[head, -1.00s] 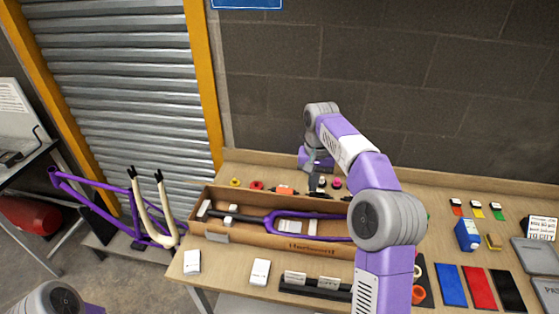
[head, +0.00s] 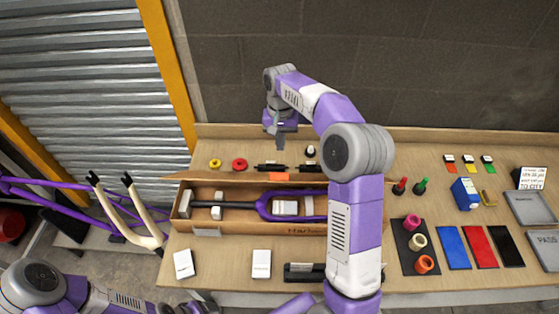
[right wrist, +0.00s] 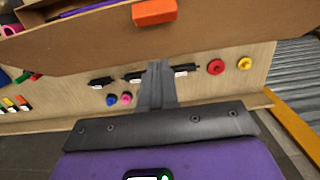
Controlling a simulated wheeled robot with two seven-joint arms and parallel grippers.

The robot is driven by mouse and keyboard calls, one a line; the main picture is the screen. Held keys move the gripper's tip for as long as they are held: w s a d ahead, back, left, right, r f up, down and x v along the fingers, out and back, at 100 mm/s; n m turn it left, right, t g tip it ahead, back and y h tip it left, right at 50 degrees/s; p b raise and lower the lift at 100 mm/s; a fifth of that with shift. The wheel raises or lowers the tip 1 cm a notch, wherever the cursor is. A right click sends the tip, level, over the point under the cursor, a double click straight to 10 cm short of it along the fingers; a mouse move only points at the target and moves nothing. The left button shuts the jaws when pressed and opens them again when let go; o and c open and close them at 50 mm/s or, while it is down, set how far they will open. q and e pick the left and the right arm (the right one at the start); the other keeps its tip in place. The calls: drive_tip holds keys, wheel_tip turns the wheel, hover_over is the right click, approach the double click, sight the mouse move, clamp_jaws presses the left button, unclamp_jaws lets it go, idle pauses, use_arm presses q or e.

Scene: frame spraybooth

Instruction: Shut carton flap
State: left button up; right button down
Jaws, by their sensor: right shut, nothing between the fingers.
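The long brown cardboard carton (head: 335,228) lies open on the bench with a purple fork (head: 300,206) inside. Its back flap (head: 235,181) stands open, leaning away toward the wall, with an orange block (head: 280,176) at its edge. In the right wrist view the flap (right wrist: 90,50) spans the top, with the orange block (right wrist: 154,12) on it. My right gripper (head: 281,142) is shut and empty, behind and above the flap; its fingers (right wrist: 157,80) point toward the flap, and contact cannot be told. My left arm shows at lower left; its gripper is not visible.
Red (head: 240,165) and yellow (head: 215,163) rings and black tools lie behind the carton. White boxes (head: 183,264) stand in front. Coloured mats (head: 451,248) and a blue carton (head: 466,194) are at right. A bike frame (head: 70,195) stands at left.

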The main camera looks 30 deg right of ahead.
sight(280, 174)
drive_tip(key=shift+s+a+f, duration=0.25)
drive_tip(key=shift+s+f, duration=0.2)
drive_tip(key=shift+f, duration=0.35)
drive_tip(key=shift+s+a+f, duration=0.3)
drive_tip(key=shift+s+f, duration=0.15)
drive_tip(key=shift+f, duration=0.4)
drive_tip(key=shift+s+a+f, duration=0.25)
drive_tip(key=shift+s+f, duration=0.2)
drive_tip(key=shift+f, duration=0.35)
use_arm(q)
drive_tip(key=shift+f, duration=0.1)
